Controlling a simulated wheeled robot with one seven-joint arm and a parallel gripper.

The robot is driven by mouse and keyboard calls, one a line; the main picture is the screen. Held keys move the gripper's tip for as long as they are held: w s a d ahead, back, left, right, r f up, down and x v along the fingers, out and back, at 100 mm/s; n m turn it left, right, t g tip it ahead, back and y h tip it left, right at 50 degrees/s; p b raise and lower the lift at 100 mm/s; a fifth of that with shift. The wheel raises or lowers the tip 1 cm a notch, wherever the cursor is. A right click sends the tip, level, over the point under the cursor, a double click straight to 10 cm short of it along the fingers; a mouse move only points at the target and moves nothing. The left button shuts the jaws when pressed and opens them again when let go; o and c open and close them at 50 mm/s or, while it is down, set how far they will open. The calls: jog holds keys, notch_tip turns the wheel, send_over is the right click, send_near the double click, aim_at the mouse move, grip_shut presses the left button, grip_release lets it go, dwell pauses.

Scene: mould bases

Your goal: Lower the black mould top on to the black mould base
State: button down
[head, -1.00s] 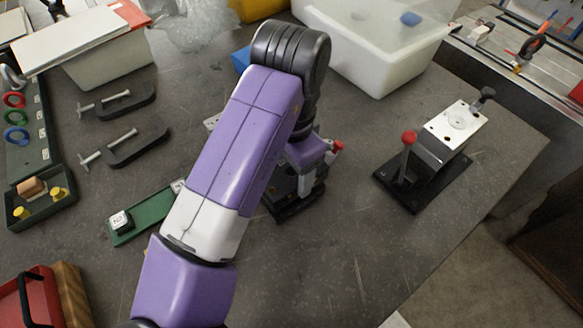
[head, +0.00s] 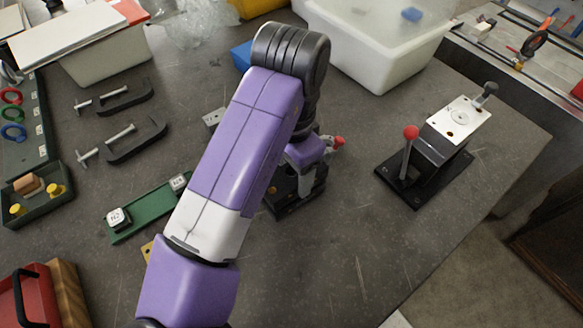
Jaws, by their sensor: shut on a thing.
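My gripper (head: 306,172) points down near the middle of the table, largely hidden behind my purple arm. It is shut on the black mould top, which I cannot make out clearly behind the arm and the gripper. A black mould base (head: 287,207) shows partly below the gripper, with its near edge and a corner in view. A red knob (head: 338,142) shows just right of the gripper. Whether the mould top touches the base or hangs above it cannot be told from this view.
A second mould with a silver top (head: 461,118), black plate and red-knobbed lever (head: 409,133) stands at right. A white bin (head: 385,60) is behind. A green tray (head: 150,211) and black clamps (head: 135,142) lie left. Table between the gripper and the second mould is clear.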

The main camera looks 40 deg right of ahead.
aim_at(292, 176)
jog(key=shift+f, duration=0.2)
dwell(0.3)
jog(key=shift+c, duration=1.2)
grip_release()
notch_tip(292, 176, up, 8)
jog(key=shift+f, duration=0.1)
